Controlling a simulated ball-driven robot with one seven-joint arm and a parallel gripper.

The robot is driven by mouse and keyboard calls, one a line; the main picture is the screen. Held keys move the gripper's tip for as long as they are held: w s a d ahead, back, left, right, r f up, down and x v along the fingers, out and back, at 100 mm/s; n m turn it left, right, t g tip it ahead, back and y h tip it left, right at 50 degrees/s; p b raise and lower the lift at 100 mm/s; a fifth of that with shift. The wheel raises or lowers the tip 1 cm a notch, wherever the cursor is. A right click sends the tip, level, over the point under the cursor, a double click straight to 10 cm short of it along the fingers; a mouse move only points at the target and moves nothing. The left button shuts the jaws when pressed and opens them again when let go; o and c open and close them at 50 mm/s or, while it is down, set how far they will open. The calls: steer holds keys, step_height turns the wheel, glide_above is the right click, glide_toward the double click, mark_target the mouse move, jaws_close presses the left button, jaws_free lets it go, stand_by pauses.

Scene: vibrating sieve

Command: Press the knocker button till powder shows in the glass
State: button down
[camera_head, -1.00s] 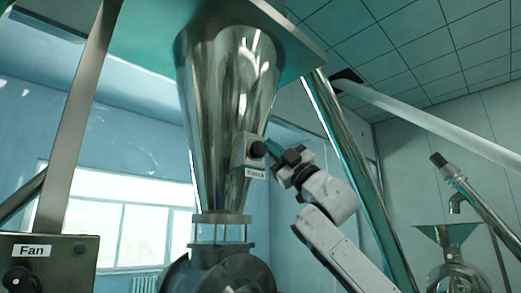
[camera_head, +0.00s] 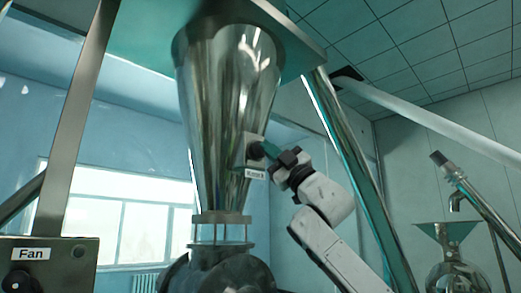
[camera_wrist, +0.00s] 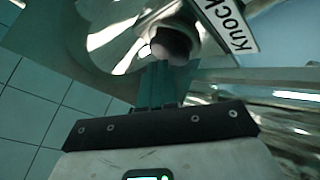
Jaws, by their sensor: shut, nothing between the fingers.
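The steel hopper cone (camera_head: 215,110) stands in the middle of the head view. A small labelled knocker box (camera_head: 247,152) sits on its right side. Its dark round button (camera_head: 256,151) faces right; the button (camera_wrist: 172,44) and the "Knock" label also show in the wrist view. My gripper (camera_head: 267,149) is shut and empty, with its teal fingertips at the button. In the wrist view the fingertips (camera_wrist: 162,70) overlap the button's lower edge; I cannot tell whether it is pushed in. The sight glass (camera_head: 222,233) below the cone looks clear, with no powder visible.
A control box labelled Fan (camera_head: 55,262) stands at the lower left. A slanted steel leg (camera_head: 355,165) runs behind my arm. A dark round housing (camera_head: 220,272) is under the glass. A smaller funnel (camera_head: 447,232) stands at the right.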

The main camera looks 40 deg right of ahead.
steer(key=shift+w+h+p, duration=0.3)
steer(key=shift+w+p, duration=0.05)
steer(key=shift+w, duration=0.4)
stand_by(0.6)
stand_by(0.3)
steer(key=shift+s+b, duration=0.5)
steer(key=shift+s, duration=0.75)
steer(key=shift+s+d+b, duration=0.1)
steer(key=shift+s+b, duration=0.7)
steer(key=shift+s, duration=1.7)
